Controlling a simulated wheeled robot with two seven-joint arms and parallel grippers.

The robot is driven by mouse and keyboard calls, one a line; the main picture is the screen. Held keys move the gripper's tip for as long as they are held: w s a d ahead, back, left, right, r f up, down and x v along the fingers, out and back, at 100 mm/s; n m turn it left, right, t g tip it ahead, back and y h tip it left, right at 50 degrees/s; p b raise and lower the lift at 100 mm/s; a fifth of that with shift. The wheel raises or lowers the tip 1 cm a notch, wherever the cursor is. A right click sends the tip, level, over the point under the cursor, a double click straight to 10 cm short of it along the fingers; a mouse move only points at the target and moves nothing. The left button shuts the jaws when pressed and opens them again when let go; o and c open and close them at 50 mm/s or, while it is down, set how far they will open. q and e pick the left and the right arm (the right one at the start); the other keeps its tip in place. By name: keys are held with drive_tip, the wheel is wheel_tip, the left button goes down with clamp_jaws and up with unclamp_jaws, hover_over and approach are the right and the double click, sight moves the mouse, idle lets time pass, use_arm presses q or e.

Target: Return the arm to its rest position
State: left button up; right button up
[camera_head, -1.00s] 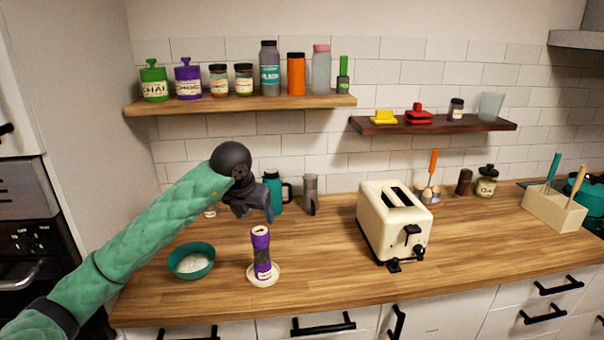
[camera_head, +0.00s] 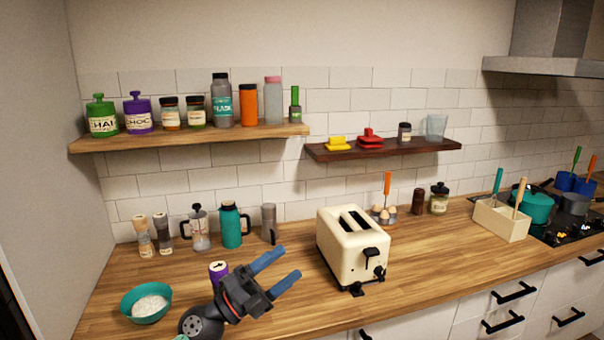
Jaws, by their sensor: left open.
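My left gripper (camera_head: 279,272) is low at the front of the wooden counter (camera_head: 420,261). Its two blue fingers are spread apart with nothing between them, pointing up and to the right. My left forearm is mostly out of the picture below. My right gripper is not in view.
A teal bowl of white grains (camera_head: 146,303) is left of the gripper, and a cream toaster (camera_head: 352,247) is to its right. A teal flask (camera_head: 231,225) and several jars stand behind.

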use_arm(q)
drive_tip(key=s+a+f+n+t+y, duration=0.2)
drive_tip(key=a+f+n+t+y, duration=0.1)
drive_tip(key=a+f+n+y, duration=0.9)
drive_tip(key=s+a+f+n+t+y, duration=0.25)
drive_tip(key=a+f+n+y, duration=0.35)
drive_tip(key=n+y, duration=0.65)
drive_tip(key=s+f+n+g+h, duration=0.45)
drive_tip(key=s+f+g, duration=0.75)
drive_tip(key=s+f, duration=1.05)
wheel_tip(320, 180, down, 23)
drive_tip(key=d+g, duration=0.2)
drive_tip(key=s+f, duration=0.4)
drive_tip(key=f, duration=0.8)
drive_tip(key=s+f+b, duration=0.1)
drive_tip(key=s+f, duration=0.3)
drive_tip(key=f, duration=0.8)
drive_tip(key=shift+d+f, duration=0.35)
drive_tip(key=shift+f, duration=0.05)
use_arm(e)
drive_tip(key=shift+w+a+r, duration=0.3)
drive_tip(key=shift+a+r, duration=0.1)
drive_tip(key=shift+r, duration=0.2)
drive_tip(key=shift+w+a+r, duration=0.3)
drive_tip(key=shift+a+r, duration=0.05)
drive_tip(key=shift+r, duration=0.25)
